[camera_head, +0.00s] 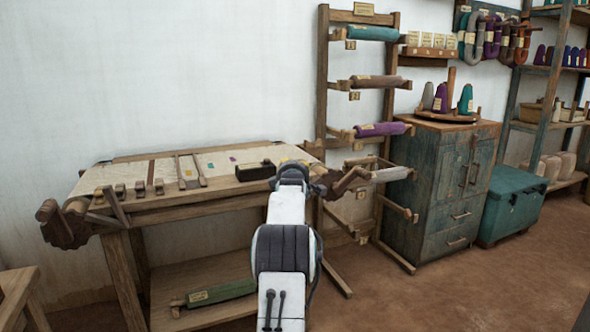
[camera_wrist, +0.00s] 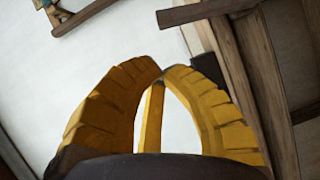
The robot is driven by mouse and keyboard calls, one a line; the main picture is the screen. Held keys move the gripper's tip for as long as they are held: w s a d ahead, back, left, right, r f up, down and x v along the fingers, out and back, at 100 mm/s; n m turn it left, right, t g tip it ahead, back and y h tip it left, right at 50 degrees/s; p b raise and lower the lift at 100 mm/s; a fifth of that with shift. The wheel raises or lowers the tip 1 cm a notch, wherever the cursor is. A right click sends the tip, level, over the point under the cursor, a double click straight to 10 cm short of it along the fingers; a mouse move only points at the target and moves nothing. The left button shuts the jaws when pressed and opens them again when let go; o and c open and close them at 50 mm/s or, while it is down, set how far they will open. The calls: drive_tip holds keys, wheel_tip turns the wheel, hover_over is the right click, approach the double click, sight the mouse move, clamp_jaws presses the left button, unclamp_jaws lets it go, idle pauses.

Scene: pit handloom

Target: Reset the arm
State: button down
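My gripper (camera_wrist: 162,72) shows in the wrist view as two curved, ridged yellow fingers. Their tips meet at the top, and a pale wall shows through the gap below them. A thin yellow strip stands inside that gap, and nothing is held between the fingers. In the head view my white arm reaches forward from the bottom middle to the front edge of the wooden workbench (camera_head: 180,205). The gripper itself cannot be made out there, hidden beyond the dark end of the arm.
A dark block (camera_head: 255,171) lies on the bench near my arm. A wooden rack (camera_head: 323,85) with several cloth rolls stands behind to the right. Farther right are a blue-green cabinet (camera_head: 452,190) and a teal chest (camera_head: 512,205). Brown floor is clear at the lower right.

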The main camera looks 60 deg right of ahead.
drive_tip(key=shift+w, duration=0.1)
idle(0.5)
drive_tip(key=w+a+r+y+p, duration=0.3)
drive_tip(key=w+a+r+p, duration=0.15)
drive_tip(key=a, duration=0.75)
drive_tip(key=w+a+r+m+t+y+p, duration=0.1)
drive_tip(key=w+a+r+y+p, duration=0.3)
drive_tip(key=a, duration=0.8)
drive_tip(key=w+a+r+y+p, duration=0.25)
drive_tip(key=a+p, duration=0.35)
drive_tip(key=a, duration=0.5)
drive_tip(key=s+a+r+m+g+y+p, duration=0.1)
drive_tip(key=s+a+y+p, duration=0.1)
drive_tip(key=s+a+p, duration=0.5)
drive_tip(key=s+a+r+g+y+p, duration=0.1)
drive_tip(key=s+a, duration=0.3)
drive_tip(key=a, duration=0.7)
drive_tip(key=s+a+r+m+g+y+p, duration=0.1)
drive_tip(key=s+a+y+p, duration=0.1)
drive_tip(key=s+a+p, duration=0.5)
drive_tip(key=s+a+g, duration=0.2)
drive_tip(key=s+a, duration=0.4)
drive_tip(key=s, duration=0.2)
drive_tip(key=shift+s+a+f+y+p, duration=0.3)
drive_tip(key=shift+s+f+y+p, duration=0.05)
drive_tip(key=shift+y+p, duration=0.1)
